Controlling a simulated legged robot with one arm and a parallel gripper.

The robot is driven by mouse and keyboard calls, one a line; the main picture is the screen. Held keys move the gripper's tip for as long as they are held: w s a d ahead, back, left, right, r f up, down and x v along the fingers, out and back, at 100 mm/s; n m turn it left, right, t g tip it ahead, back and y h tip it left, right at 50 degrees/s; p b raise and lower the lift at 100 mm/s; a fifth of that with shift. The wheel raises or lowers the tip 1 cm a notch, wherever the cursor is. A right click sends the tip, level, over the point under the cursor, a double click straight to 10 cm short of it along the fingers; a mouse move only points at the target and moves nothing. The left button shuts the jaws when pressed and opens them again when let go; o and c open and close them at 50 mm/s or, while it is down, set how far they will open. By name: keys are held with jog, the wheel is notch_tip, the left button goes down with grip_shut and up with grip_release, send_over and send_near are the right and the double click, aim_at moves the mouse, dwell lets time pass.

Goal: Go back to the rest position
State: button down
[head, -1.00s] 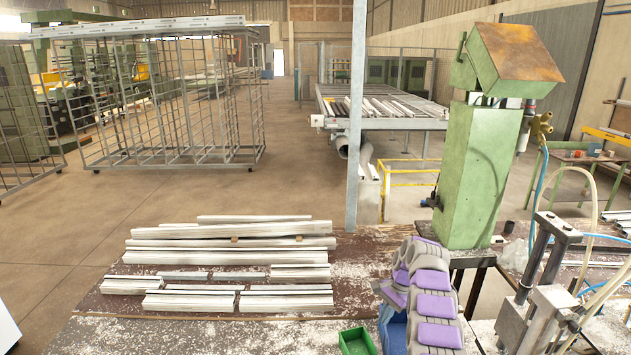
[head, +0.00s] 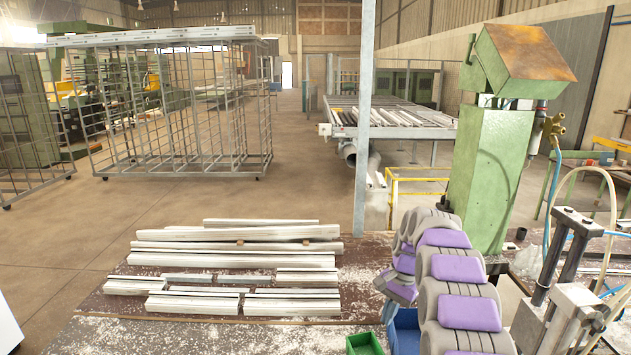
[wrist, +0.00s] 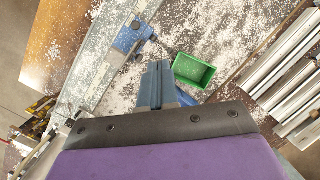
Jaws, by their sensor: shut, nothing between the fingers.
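My gripper (wrist: 158,86) shows in the wrist view as two grey fingers side by side, closed together with nothing between them. It hangs above the bench, just left of a green bin (wrist: 194,70). In the head view my purple and grey arm curves over the right part of the bench, and the gripper's fingers cannot be made out there. The green bin (head: 364,343) also shows at the bottom of the head view, left of the arm.
Several white profiles (head: 240,262) lie stacked on the bench to the left. A blue bin (head: 404,335) stands beside the green one. A green machine column (head: 490,180) and a clamp (head: 565,250) with hoses stand at the right. A grey post (head: 363,120) rises behind the bench.

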jog(key=s+a+r+n+h+b, duration=0.1)
jog(key=s+a+n+b, duration=0.15)
jog(key=s, duration=0.85)
jog(key=s+a+r+n+b, duration=0.15)
jog(key=s+b, duration=0.25)
jog(key=s, duration=0.7)
jog(key=s+f+n+b, duration=0.2)
jog(key=s+f, duration=0.3)
jog(key=s, duration=0.7)
jog(key=s+f+n+h+b, duration=0.1)
jog(key=s+f+b, duration=0.3)
jog(key=s, duration=0.9)
jog(key=shift+s+a+f+n+b, duration=0.15)
jog(key=shift+a+f+n+b, duration=0.2)
jog(key=shift+f+n, duration=0.4)
jog(key=c, duration=1.8)
grip_release()
